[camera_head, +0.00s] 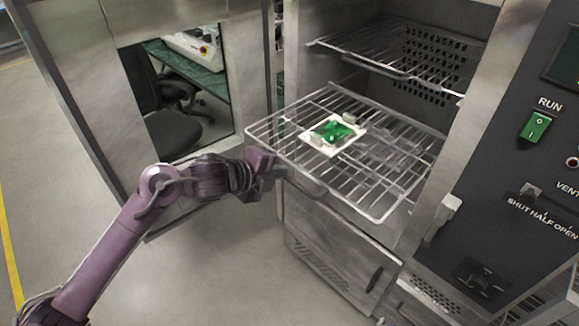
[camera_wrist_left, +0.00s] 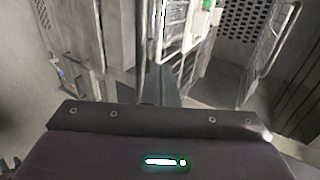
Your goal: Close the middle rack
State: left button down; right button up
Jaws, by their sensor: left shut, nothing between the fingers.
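The middle rack (camera_head: 372,195) is a wire shelf pulled out of the steel oven, reaching past the front opening. A white tile with a green part (camera_head: 332,133) lies on it. My left gripper (camera_head: 277,170) is shut and empty at the rack's front left edge; I cannot tell if it touches the wires. In the left wrist view the rack (camera_wrist_left: 190,62) shows ahead of the dark fingers (camera_wrist_left: 158,85), tilted in the picture. My right gripper is not in view.
An upper rack (camera_head: 400,62) sits inside the oven (camera_head: 312,65). The open door (camera_head: 115,95) with its window stands at the left. A control panel (camera_head: 535,150) with a green RUN switch is at the right. Open floor (camera_head: 215,265) lies below my left arm.

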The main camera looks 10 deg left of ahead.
aim_at(300, 169)
pick_arm(q)
jog(key=x, duration=0.4)
jog(key=shift+w+d+p, duration=0.1)
jog(key=shift+p, duration=0.2)
jog(key=shift+f, duration=0.1)
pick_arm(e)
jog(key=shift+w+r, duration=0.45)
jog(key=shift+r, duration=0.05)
pick_arm(q)
jog(key=shift+w, duration=0.15)
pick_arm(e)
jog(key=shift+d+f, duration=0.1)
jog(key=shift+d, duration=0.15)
